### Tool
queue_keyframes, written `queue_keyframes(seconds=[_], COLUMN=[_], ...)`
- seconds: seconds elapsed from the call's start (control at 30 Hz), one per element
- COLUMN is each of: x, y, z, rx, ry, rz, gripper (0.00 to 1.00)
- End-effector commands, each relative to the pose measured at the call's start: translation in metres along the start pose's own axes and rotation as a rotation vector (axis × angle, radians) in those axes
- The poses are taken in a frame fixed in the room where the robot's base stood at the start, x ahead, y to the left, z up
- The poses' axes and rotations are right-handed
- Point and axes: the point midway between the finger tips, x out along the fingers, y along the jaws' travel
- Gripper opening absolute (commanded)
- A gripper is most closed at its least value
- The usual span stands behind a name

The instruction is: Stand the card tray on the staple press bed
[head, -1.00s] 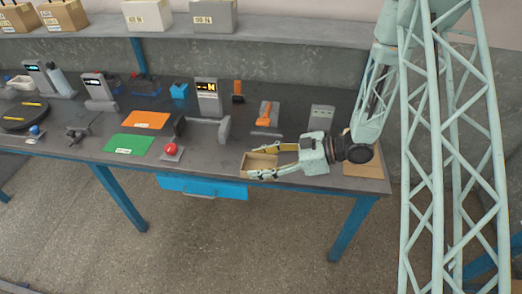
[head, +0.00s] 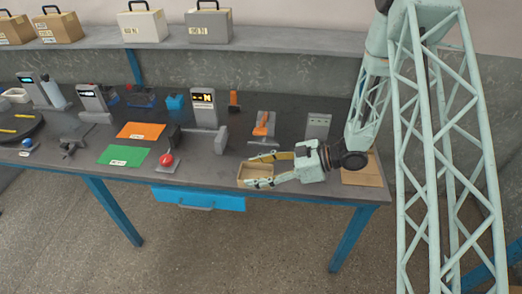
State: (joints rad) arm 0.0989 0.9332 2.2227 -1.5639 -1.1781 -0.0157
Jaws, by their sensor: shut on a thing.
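The card tray looks like a small tan open-topped box (head: 255,170) near the front edge of the table. My gripper (head: 263,170) reaches in from the right, with one finger at the tray's far side and one at its near side. It is shut on the tray, and its fingers hide part of the walls. I cannot tell whether the tray touches the table. The staple press seems to be the grey device with an orange lever (head: 261,127), behind the tray. Its bed is too small to make out clearly.
A red button (head: 167,160) and a grey device with a lit display (head: 204,108) stand to the left. A grey panel box (head: 318,126) is behind my gripper. A tan board (head: 362,172) lies at the right. Green (head: 124,156) and orange (head: 140,130) mats lie further left.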

Motion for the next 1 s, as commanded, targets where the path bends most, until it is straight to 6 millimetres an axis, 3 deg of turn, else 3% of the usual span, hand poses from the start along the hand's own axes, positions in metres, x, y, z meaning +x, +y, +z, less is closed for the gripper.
queue_keyframes(seconds=[0.8,1.0], x=[0.0,0.0], y=[0.13,0.151], z=[0.001,0.0], rx=[-0.003,-0.001], ry=[0.0,0.0], rz=[0.0,0.0], gripper=[0.4,0.4])
